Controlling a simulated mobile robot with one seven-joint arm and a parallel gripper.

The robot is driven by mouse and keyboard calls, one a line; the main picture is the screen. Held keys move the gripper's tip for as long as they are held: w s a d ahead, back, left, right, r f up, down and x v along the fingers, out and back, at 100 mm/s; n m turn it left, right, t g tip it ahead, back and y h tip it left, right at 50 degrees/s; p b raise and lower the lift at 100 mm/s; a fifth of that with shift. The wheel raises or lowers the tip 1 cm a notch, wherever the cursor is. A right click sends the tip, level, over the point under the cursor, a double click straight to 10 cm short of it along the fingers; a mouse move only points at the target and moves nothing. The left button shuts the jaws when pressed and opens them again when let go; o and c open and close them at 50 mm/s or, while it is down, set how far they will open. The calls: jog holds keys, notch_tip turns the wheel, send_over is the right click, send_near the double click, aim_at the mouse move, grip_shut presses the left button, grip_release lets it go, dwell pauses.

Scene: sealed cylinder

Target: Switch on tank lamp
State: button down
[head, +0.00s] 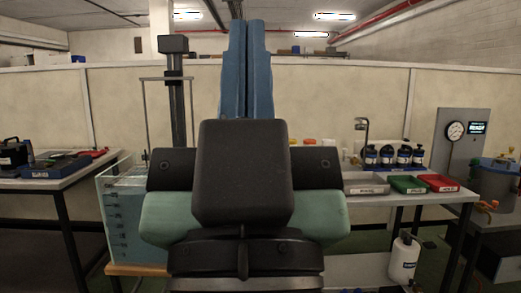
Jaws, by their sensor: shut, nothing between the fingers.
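A clear tank (122,212) with blue-tinted water and dark marks on its wall stands at the left of the middle, and my own body hides its right part. A dark post (178,105) with a block-shaped head rises behind the tank, beside a thin metal frame. I cannot tell whether it carries the tank lamp. A small gooseneck fitting (362,125) stands farther right over the bench. I cannot make out a lamp switch or a lit tank lamp. My gripper does not show; my own dark and green parts fill the middle of the view.
A table (62,182) with tools stands at the left. The right bench carries a grey tray (366,183), a green tray (408,184), a red tray (439,183) and dark bottles (387,156). A gauge panel (461,140) and metal vessel (494,180) stand far right; a white jug (403,259) is lower.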

notch_tip(320, 180, up, 23)
jog(key=p, duration=2)
jog(key=shift+f, duration=0.2)
